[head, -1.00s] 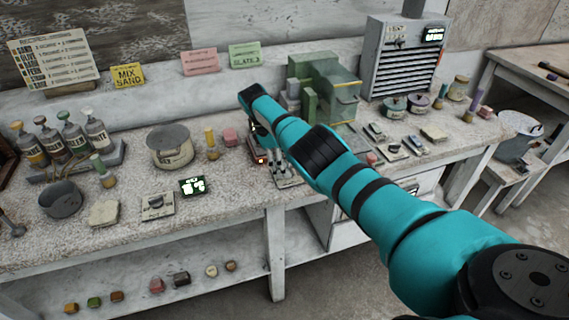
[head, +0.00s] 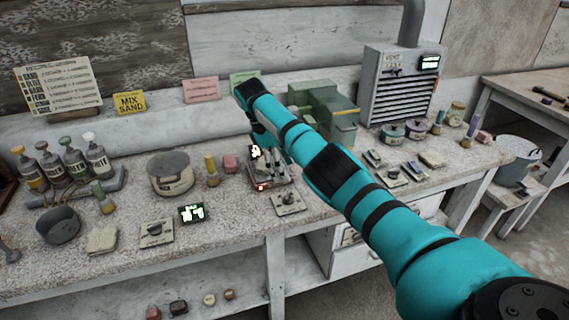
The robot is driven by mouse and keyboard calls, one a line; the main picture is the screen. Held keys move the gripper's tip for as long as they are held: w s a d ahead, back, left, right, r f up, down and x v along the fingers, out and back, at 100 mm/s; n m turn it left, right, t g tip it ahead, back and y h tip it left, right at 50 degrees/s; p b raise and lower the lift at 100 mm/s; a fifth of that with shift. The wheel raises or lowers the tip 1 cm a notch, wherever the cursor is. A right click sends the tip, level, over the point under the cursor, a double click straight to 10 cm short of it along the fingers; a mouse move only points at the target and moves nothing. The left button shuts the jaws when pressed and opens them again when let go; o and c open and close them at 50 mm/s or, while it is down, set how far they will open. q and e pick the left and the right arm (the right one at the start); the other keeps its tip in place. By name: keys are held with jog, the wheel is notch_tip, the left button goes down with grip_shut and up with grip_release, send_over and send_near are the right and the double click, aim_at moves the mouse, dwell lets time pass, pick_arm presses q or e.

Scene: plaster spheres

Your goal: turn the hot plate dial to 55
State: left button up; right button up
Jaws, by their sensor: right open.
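A small device with a red light (head: 262,187), which looks like the hot plate, sits mid-bench, partly hidden by my gripper. A lit display (head: 255,152) shows behind it; its digits are too small to read surely. A pale panel with a dark dial (head: 287,201) lies just in front of it. My right gripper (head: 274,168) points down over the device, behind the dial panel and apart from the dial. It is open and seems empty. My left gripper is out of view.
Another dial panel (head: 156,233) and a lit display (head: 191,213) lie to the left, near a round grey-topped device (head: 170,174). Bottles (head: 75,165) stand at the left. Bare bench lies left of the near dial panel.

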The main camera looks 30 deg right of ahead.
jog(key=shift+s+d+r, duration=0.1)
jog(key=shift+r, duration=0.3)
dwell(0.6)
